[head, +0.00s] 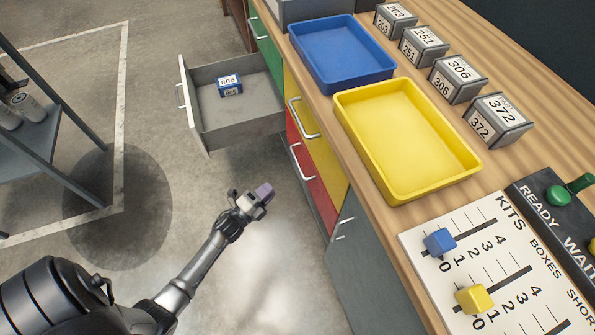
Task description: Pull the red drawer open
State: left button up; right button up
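The red drawer (318,190) is shut in the cabinet under the bench, below the yellow drawer (322,145). Its pale bar handle (299,160) faces the floor area on the left. My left gripper (262,194) is out in front of the red drawer, apart from its handle. A purple part shows at its tip, too small to tell whether the fingers are apart. My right gripper is not in view.
A grey drawer (245,128) stands pulled out beyond my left gripper, with a blue labelled box (229,85) inside. The bench top (330,115) carries a blue tray (342,50), a yellow tray (405,140) and labelled boxes. A shelf (30,150) stands left. Floor before the red drawer is clear.

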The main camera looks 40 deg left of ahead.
aim_at(298, 163)
pick_arm(q)
jog(key=shift+w+d+r+b, duration=0.3)
jog(key=shift+w+b, duration=0.4)
jog(key=shift+w, duration=1.55)
jog(key=shift+w+d+r+b, duration=0.3)
jog(key=shift+w+b, duration=0.45)
jog(key=shift+w, duration=1.5)
jog(key=shift+w+d+r+b, duration=0.25)
jog(key=shift+w+b, duration=0.45)
jog(key=shift+w, duration=1.55)
grip_shut()
